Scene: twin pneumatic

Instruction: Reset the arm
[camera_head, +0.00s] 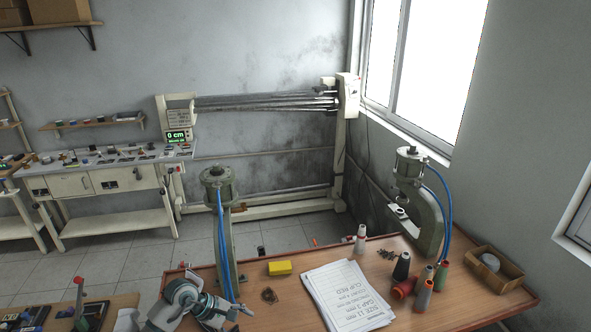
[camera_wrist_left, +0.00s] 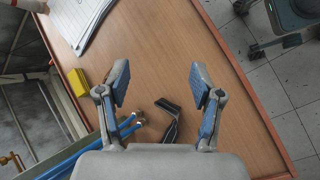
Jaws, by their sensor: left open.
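My left gripper (camera_head: 238,312) is at the front left of the wooden table (camera_head: 440,305), low beside the left pneumatic press (camera_head: 219,187). In the left wrist view my left gripper (camera_wrist_left: 158,84) is open, its two blue-padded fingers wide apart with only bare tabletop between the tips. A dark angled metal part (camera_wrist_left: 172,118) shows below, between the finger bases; I cannot tell what it belongs to. Blue hoses (camera_wrist_left: 85,152) run at the lower left of that view. The right pneumatic press (camera_head: 428,215) stands at the back right. My right gripper is in neither view.
A yellow block (camera_head: 279,268) and printed sheets (camera_head: 345,295) lie right of my left gripper. Several thread spools (camera_head: 402,265) and an open box (camera_head: 495,272) are at the right. The table edge (camera_wrist_left: 235,70) is close to my gripper in the wrist view.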

